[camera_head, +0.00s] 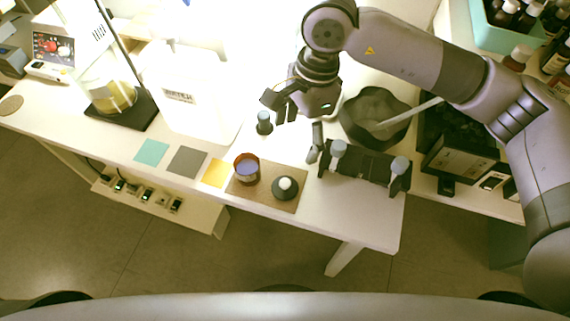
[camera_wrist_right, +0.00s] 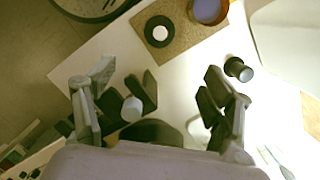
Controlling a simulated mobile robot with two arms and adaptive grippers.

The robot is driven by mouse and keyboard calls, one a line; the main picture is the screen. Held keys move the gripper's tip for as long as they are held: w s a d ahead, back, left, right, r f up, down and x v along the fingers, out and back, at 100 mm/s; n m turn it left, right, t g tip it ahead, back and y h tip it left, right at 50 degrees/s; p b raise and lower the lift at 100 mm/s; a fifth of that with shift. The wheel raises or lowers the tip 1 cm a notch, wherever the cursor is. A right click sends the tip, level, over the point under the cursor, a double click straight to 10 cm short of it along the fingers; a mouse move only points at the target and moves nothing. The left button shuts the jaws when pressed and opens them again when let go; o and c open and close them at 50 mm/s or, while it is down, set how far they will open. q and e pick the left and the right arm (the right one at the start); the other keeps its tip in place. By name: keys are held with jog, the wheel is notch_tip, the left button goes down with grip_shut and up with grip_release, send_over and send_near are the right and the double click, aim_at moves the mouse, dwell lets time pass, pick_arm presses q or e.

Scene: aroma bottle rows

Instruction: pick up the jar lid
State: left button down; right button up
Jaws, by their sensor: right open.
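The jar lid (camera_head: 289,194), a dark round disc with a pale knob on top, lies on a brown mat (camera_head: 283,204) near the table's front edge. It also shows at the top of the right wrist view (camera_wrist_right: 150,40). An open jar (camera_head: 246,168) with bluish-purple contents stands on the same mat, to the left of the lid. My right gripper (camera_head: 292,126) is open and empty, behind the lid and apart from it. In the right wrist view its spread fingers (camera_wrist_right: 160,88) are below the lid. My left gripper is not in view.
A small dark capped bottle (camera_head: 264,127) stands behind the jar. A black rack with pale round knobs (camera_head: 365,166) is right of the lid, near my right fingers. A dark bowl (camera_head: 372,112) stands behind the rack. Teal, grey and yellow squares (camera_head: 186,161) lie left.

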jog(key=p, duration=0.2)
send_over(285, 182)
jog(key=d, duration=0.2)
notch_tip(285, 182, down, 9)
jog(key=f, duration=0.1)
jog(key=a+f, duration=0.1)
jog(key=f, duration=0.1)
jog(key=shift+w, duration=0.15)
jog(key=shift+a+f, duration=0.15)
jog(key=shift+f, duration=0.15)
jog(key=f, duration=0.1)
jog(key=f+p, duration=0.1)
jog(key=f, duration=0.1)
jog(key=shift+a+f, duration=0.3)
jog(key=shift+a, duration=0.05)
jog(key=shift+f, duration=0.35)
jog(key=c, duration=1.1)
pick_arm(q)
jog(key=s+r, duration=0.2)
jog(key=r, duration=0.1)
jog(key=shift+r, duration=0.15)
pick_arm(e)
jog(key=shift+o, duration=0.2)
jog(key=shift+r, duration=0.1)
